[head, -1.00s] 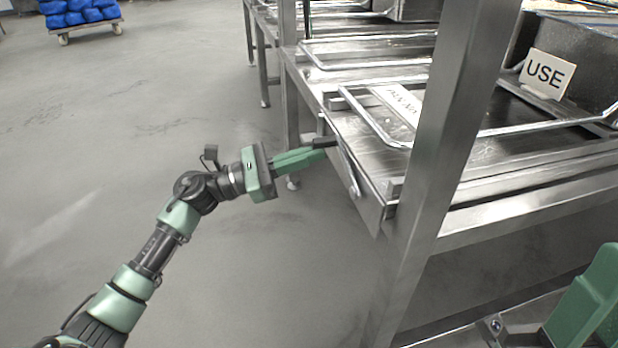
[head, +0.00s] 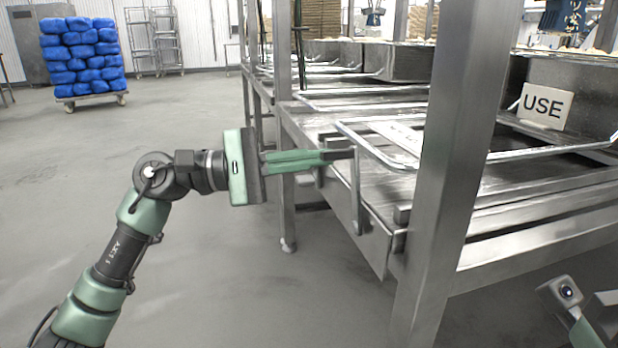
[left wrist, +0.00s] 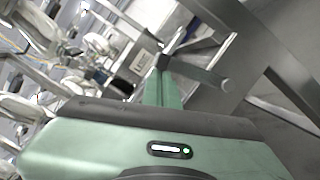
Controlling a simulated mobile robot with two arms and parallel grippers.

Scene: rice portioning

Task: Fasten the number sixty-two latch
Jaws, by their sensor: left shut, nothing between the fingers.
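A flat metal bar (head: 356,195), which looks like a latch lever, hangs nearly upright on the side of the steel table. No number sixty-two is readable on it. My left gripper (head: 340,154) is shut and empty, reaching in from the left with its dark fingertips at the bar's upper end; I cannot tell whether they touch. In the left wrist view the shut fingers (left wrist: 161,88) point at a bar (left wrist: 200,74) with a rounded end, crossing just beyond them. Part of my right arm shows at the lower right; its fingers cannot be made out.
A steel post (head: 447,150) stands in front of the table, right of the bar. A bent metal tube frame (head: 375,150) lies over the tabletop. A "USE" sign (head: 541,106) stands by a metal bin. Blue sacks (head: 84,50) sit on a dolly far left. The floor on the left is clear.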

